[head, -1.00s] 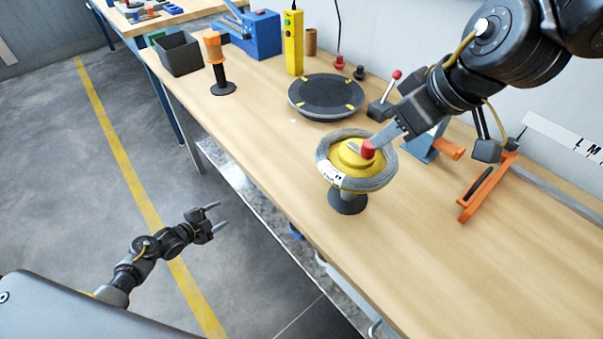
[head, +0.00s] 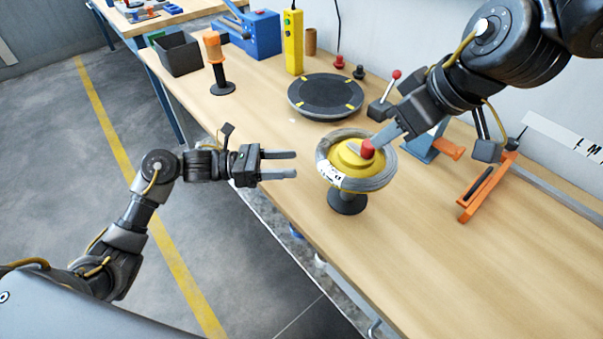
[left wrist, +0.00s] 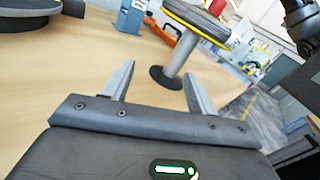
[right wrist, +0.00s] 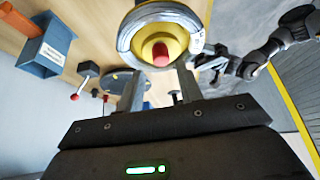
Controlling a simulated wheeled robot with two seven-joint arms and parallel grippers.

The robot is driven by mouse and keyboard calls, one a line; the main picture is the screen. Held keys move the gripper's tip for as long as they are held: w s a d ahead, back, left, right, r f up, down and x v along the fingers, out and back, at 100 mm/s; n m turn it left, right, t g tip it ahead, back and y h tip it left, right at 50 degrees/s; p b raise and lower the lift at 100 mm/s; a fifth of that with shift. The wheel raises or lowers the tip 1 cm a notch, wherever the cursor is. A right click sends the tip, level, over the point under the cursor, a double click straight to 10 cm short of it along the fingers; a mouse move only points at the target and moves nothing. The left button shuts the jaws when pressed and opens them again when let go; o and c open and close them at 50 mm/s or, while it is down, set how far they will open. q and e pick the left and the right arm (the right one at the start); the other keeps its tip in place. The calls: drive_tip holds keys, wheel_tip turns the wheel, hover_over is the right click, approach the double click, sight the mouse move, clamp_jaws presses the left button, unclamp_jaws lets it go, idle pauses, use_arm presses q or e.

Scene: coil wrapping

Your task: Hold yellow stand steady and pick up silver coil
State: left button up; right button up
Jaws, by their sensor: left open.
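The yellow stand (head: 349,150) stands upright on a dark round base, with a red knob (head: 367,149) on top. The silver coil (head: 377,184) sits around its yellow top, a white label on its near side. In the left wrist view, the coil (left wrist: 195,17) is cut off at the top. My right gripper (head: 373,143) is at the red knob. In the right wrist view its fingers are apart near the knob; whether they touch it is unclear. My left gripper (head: 296,164) is open and empty, pointing at the coil from the left, apart from it.
A dark turntable (head: 326,96) lies behind the stand. An orange-handled tool (head: 213,48), a black bin (head: 179,54) and a yellow control box (head: 293,42) stand farther back. An orange frame (head: 487,188) lies at right. The front right tabletop is clear.

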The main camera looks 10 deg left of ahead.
use_arm(q)
drive_tip(key=s+d+m, duration=0.1)
drive_tip(key=d+m+g, duration=0.1)
drive_tip(key=d, duration=0.1)
drive_tip(key=s+d+m+g, duration=0.1)
drive_tip(key=d, duration=0.1)
drive_tip(key=shift+s+r+m, duration=0.25)
drive_tip(key=shift+s+m, duration=0.1)
drive_tip(key=shift+m, duration=0.05)
drive_tip(key=d, duration=0.3)
drive_tip(key=w+d, duration=0.1)
drive_tip(key=d, duration=0.6)
drive_tip(key=shift+w+d, duration=0.25)
drive_tip(key=shift+w, duration=0.1)
clamp_jaws()
